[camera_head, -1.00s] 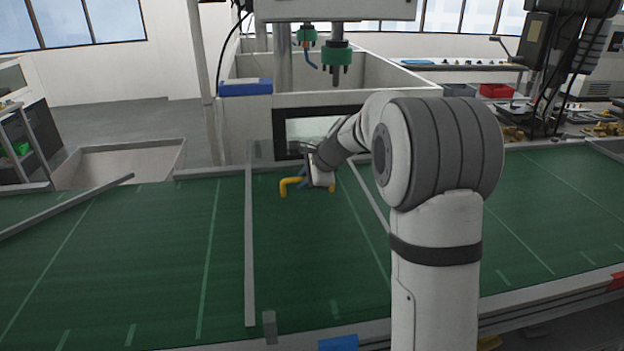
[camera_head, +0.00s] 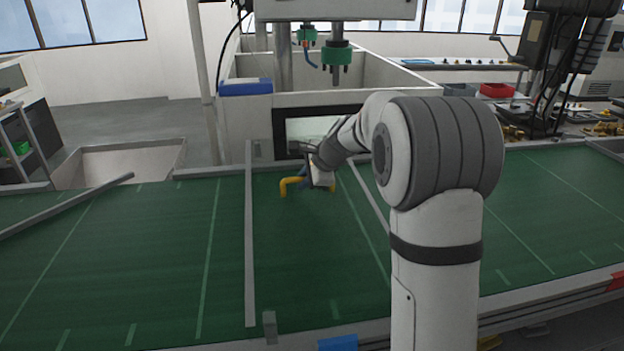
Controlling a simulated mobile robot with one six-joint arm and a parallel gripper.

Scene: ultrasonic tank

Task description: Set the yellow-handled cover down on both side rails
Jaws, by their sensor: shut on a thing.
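The yellow handle (camera_head: 290,185) of the cover shows at the far middle of the green surface. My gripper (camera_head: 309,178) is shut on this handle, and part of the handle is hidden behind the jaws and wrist. The body of the cover is hard to make out against the green surface, so I cannot tell whether it touches the rails. The left side rail (camera_head: 249,240) is a long grey bar running away from me. The right side rail (camera_head: 368,196) is a grey bar partly hidden by my arm.
The green surface (camera_head: 120,260) is clear left of the left rail, apart from a slanted grey bar (camera_head: 70,205). A white tank (camera_head: 380,72) with a dark-framed panel (camera_head: 280,135) stands behind. A blue block (camera_head: 338,343) is at the front edge.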

